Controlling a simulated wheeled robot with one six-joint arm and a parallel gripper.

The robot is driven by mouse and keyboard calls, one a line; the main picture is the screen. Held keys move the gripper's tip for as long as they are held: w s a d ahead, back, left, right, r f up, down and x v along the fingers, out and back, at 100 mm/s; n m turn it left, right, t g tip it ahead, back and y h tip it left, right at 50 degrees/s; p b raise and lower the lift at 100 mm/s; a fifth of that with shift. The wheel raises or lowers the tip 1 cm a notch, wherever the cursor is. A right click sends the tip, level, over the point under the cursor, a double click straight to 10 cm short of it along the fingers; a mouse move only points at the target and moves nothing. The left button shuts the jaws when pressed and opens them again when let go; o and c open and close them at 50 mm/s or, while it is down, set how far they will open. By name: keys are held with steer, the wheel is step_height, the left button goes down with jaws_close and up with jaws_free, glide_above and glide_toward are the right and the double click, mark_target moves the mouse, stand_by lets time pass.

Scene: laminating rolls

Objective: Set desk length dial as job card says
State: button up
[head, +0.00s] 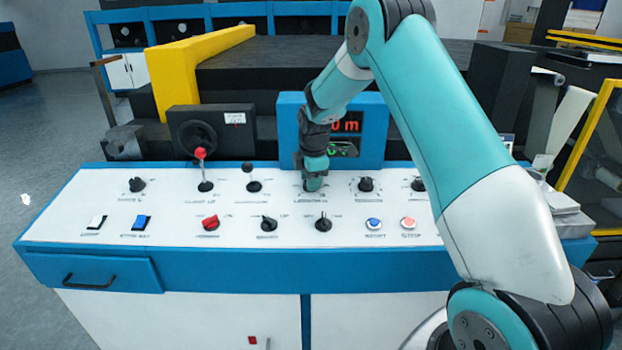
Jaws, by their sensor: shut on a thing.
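My gripper (313,186) points down onto the white top of the blue control desk (100,222), in the back row of controls. It is shut on a dial there, which the fingers almost wholly hide; the label in front of it is too blurred to read. The blue display box (371,113) stands just behind. Its red readout (349,122) shows "0 m" at its right end, and a green readout (342,148) is below it; my arm covers their left parts. No job card can be made out clearly.
Black knobs (366,184) stand right of my gripper. The front row has a red switch (211,223), black selectors (323,224) and round buttons (408,223). My arm crosses the desk's right side.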

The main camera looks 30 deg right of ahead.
steer(key=shift+d, duration=0.15)
steer(key=o, duration=0.9)
steer(key=s+r, duration=0.1)
steer(key=r, duration=0.4)
steer(key=s+r+b, duration=0.1)
steer(key=r, duration=0.5)
steer(key=r+b, duration=0.1)
steer(key=r, duration=0.5)
steer(key=shift+s+a+r, duration=0.1)
steer(key=shift+s+a, duration=0.3)
